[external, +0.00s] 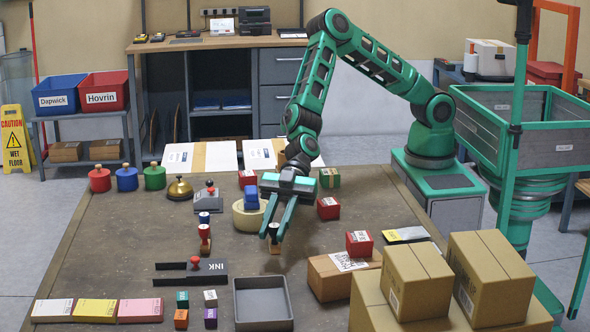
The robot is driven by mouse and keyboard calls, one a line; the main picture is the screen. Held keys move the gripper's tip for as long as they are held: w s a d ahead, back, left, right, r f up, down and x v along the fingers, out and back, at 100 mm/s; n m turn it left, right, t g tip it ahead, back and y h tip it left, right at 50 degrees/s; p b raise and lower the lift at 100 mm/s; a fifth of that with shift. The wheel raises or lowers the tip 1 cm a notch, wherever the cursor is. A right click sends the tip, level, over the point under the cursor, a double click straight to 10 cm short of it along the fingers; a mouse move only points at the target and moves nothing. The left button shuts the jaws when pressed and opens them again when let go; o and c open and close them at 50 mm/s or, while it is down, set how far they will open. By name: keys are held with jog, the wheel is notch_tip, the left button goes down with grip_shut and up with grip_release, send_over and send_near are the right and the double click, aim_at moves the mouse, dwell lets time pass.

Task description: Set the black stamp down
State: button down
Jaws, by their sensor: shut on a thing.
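The black stamp (274,231) has a dark handle, a pale band and a wooden base. My gripper (276,232) points down over the right middle of the table and is shut on this stamp, with its fingers on either side of the handle. The stamp looks upright. Its base is at or just above the table top; I cannot tell whether it touches. A red stamp (204,233) and a blue stamp (204,218) stand to the left.
An empty grey tray (263,318) is at the front. A brown carton (327,282) and stacked boxes (416,281) stand to the right. A tape roll (248,219) and a blue block (252,200) are behind the gripper. The table's left middle is clear.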

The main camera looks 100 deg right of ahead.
aim_at(275, 240)
jog(key=shift+f, duration=1.5)
jog(key=c, duration=1.5)
grip_release()
jog(key=shift+f, duration=0.1)
jog(key=shift+c, duration=0.2)
jog(key=v, duration=1.2)
jog(key=shift+r, duration=0.2)
